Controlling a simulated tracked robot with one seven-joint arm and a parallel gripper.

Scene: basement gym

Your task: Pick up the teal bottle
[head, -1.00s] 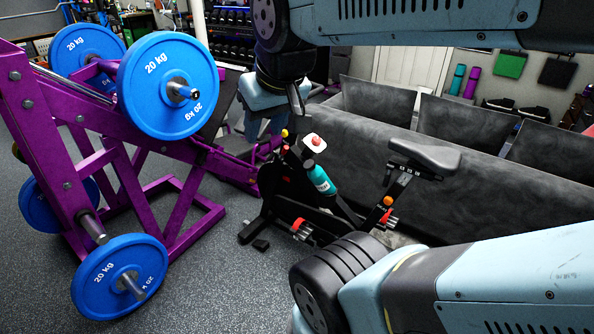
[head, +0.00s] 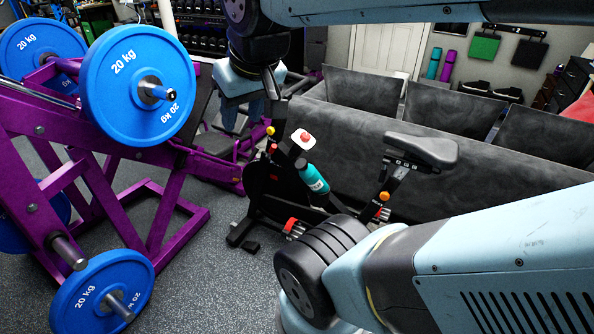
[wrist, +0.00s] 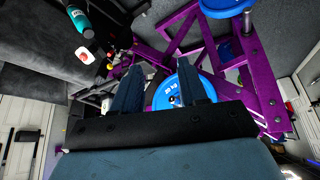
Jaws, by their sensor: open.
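The teal bottle (head: 314,179) is tilted on the black exercise bike (head: 270,185) in the middle of the head view. It has a pale label, and a white and red item (head: 303,139) shows just above it. My gripper (wrist: 163,80) shows two dark fingers spread apart, open and empty. The bottle lies outside the fingers, up and to their left in that view.
A purple weight machine (head: 120,190) with blue 20 kg plates (head: 137,82) stands at the left. A grey sofa (head: 440,150) stands behind the bike at the right. Bare speckled floor (head: 200,285) lies in front of the bike.

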